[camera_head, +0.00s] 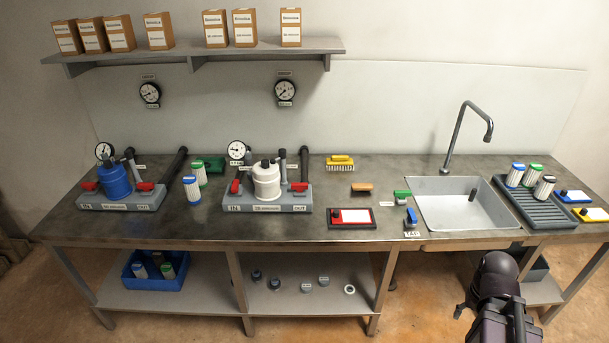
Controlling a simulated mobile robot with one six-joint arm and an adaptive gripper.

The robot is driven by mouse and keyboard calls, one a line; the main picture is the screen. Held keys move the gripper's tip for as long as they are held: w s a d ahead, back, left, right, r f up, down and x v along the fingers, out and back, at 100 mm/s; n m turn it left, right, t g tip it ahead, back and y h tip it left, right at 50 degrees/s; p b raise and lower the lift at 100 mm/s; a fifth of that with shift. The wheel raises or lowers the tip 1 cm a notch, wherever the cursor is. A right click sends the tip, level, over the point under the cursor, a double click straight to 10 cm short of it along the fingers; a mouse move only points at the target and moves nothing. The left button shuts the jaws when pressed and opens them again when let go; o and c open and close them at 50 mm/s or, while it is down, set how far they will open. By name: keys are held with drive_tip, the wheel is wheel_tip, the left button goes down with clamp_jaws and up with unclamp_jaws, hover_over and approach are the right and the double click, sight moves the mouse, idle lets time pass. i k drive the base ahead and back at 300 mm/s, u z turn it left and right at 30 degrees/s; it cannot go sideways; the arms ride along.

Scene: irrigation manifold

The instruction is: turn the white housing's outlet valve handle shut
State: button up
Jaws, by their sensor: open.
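The white housing (266,182) stands upright on a grey base (268,208) at the middle-left of the bench. My gripper (490,290) is a dark shape at the bottom right, in front of the bench, far from the outlet handle and touching nothing that I can see. Its fingers are hard to make out.
A similar blue housing (114,178) stands to the left, with filter cartridges (192,190) between the two. A dark pipe (304,168) rises behind the outlet handle. A red-and-white board (351,217) lies right of the base. The sink (425,212) is further right.

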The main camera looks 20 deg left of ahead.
sight(299, 188)
drive_tip(key=u, duration=0.35)
drive_tip(key=i, duration=1)
drive_tip(key=u, duration=0.55)
